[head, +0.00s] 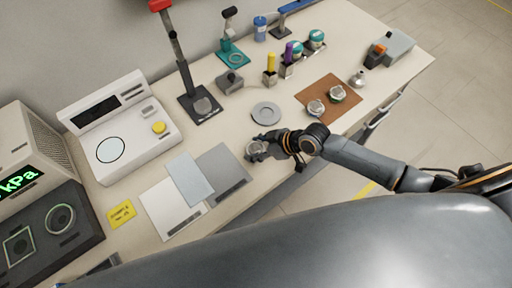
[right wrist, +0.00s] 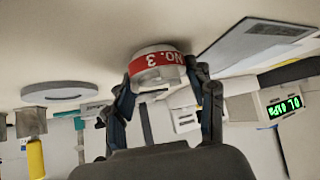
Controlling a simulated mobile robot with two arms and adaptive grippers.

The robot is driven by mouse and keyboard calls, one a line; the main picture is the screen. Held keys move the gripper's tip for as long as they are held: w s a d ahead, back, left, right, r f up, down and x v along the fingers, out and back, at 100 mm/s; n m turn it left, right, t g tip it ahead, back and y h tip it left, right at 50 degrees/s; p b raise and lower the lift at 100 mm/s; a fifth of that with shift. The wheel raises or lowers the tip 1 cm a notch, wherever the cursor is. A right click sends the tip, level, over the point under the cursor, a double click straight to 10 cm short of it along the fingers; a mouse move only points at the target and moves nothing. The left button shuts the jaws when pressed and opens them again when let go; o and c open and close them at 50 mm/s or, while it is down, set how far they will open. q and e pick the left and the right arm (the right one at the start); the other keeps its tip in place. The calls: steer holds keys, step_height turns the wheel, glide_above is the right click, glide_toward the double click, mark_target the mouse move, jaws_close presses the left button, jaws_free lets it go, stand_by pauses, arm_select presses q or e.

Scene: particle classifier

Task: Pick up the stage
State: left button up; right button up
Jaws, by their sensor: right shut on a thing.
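The stage (head: 254,149) is a small round silver piece at the front middle of the bench in the head view. In the right wrist view the stage (right wrist: 157,80) shows a red band marked "NO. 3". My right gripper (head: 264,149) is shut on it, with a finger on each side in the right wrist view (right wrist: 165,92). I cannot tell whether the stage still touches the bench top. My left gripper is not in view.
A grey ring plate (head: 266,113) lies just behind. A brown mat (head: 347,91) with round metal pieces is to the right. Grey and white sheets (head: 225,172) lie to the left. A white balance (head: 133,142) and a black-based stand (head: 204,112) are farther back.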

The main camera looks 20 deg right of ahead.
steer(key=shift+r, duration=0.5)
steer(key=shift+r+b, duration=0.55)
steer(key=shift+r, duration=0.35)
steer(key=s+d+f+b+v, duration=0.1)
steer(key=f+b+v, duration=0.1)
steer(key=v, duration=1.5)
steer(key=shift+d, duration=0.3)
